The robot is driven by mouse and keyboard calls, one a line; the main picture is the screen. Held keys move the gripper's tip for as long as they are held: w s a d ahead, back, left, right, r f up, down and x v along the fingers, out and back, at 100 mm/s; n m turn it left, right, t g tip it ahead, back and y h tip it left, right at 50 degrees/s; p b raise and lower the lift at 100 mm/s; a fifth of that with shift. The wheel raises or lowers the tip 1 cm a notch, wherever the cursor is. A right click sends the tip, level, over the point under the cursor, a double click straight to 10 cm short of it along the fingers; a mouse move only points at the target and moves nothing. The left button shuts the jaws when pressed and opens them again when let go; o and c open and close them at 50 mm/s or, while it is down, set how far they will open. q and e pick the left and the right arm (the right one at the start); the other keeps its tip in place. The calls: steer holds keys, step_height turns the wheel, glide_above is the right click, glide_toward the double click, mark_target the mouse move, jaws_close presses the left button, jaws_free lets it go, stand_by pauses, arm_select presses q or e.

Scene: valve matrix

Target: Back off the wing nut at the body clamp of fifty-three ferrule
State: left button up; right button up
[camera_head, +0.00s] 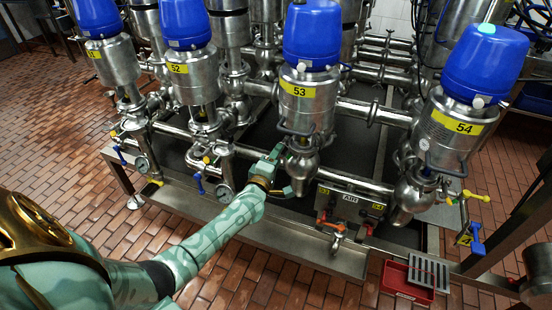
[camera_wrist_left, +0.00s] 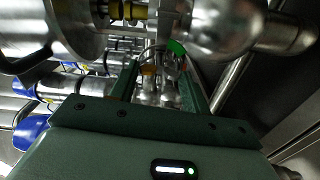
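Valve 53 (camera_head: 306,100) stands in the middle of the head view, with a blue cap and a yellow "53" label. Its body (camera_head: 302,160) is a rounded steel piece below the label. My left gripper (camera_head: 277,155) is at the left side of that body, close to the clamp area. Its green fingers stand apart in the left wrist view (camera_wrist_left: 160,75), with steel parts and a small orange spot showing between them. I cannot make out the wing nut clearly, and I cannot tell whether a finger touches anything. My right gripper is not in view.
Valve 52 (camera_head: 186,72) stands to the left and valve 54 (camera_head: 457,120) to the right. A panel marked "AIR" (camera_head: 350,202) sits low, right of the gripper. A red tray (camera_head: 402,283) is at lower right. Pipes surround the gripper; open tiled floor lies in front at left.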

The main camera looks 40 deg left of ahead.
arm_select(q)
steer(key=o, duration=0.4)
steer(key=shift+c, duration=0.2)
steer(key=p+v, duration=0.4)
steer(key=v, duration=1.2)
steer(key=shift+s, duration=0.2)
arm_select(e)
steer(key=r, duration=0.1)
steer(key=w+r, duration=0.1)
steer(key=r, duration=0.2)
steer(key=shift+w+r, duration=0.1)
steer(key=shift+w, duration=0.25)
arm_select(q)
steer(key=shift+f, duration=0.1)
